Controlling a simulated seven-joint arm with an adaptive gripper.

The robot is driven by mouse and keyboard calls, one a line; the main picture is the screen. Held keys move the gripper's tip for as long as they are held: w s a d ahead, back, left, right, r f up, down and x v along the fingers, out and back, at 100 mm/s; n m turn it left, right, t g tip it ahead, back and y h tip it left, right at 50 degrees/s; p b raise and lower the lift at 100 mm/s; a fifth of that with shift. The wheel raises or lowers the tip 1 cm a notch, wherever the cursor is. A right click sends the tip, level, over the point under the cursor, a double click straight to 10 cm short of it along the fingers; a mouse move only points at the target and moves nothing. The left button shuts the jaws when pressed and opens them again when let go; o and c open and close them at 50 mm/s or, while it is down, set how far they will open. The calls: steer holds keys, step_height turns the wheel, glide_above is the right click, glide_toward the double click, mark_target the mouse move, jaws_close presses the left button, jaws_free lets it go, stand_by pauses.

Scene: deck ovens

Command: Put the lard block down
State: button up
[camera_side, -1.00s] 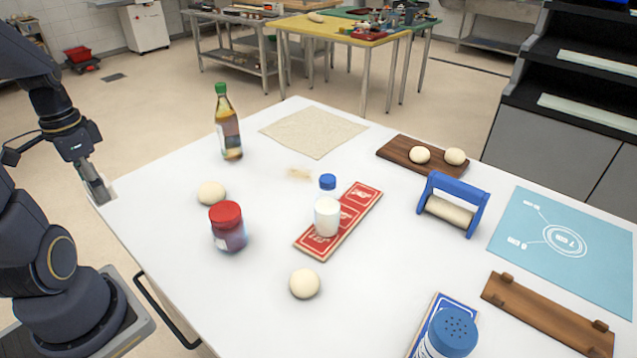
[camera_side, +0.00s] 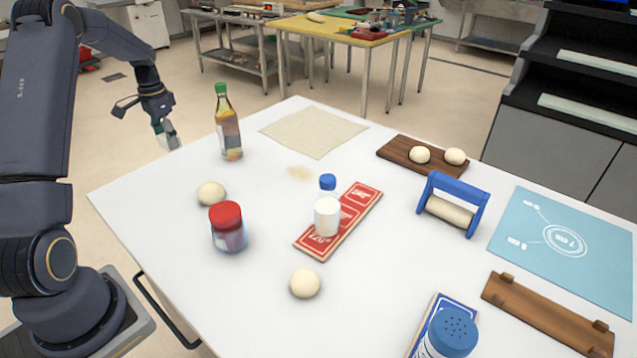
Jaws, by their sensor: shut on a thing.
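My gripper (camera_side: 163,131) is at the upper left, shut on a small pale block, the lard block (camera_side: 173,143). The fingers hide part of the block, and it is too small to make out detail. In the picture they show against the floor, just outside the table's far left edge and left of the oil bottle. The block looks clear of the white table (camera_side: 265,215); its height is hard to tell.
A green-capped bottle (camera_side: 228,125) stands nearest my gripper. A beige cloth (camera_side: 313,132), dough ball (camera_side: 211,194), red-lidded jar (camera_side: 228,228) and blue-capped bottle (camera_side: 327,216) on a red board (camera_side: 312,243) are also out. The table's left edge strip is clear.

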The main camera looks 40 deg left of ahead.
glide_above(185, 165)
step_height(185, 165, down, 6)
steer(key=shift+s+r, duration=0.15)
steer(key=shift+r, duration=0.05)
steer(key=shift+a+f, duration=0.1)
steer(key=shift+f, duration=1.65)
steer(key=shift+f, duration=0.2)
steer(key=o, duration=1.2)
steer(key=shift+r, duration=0.15)
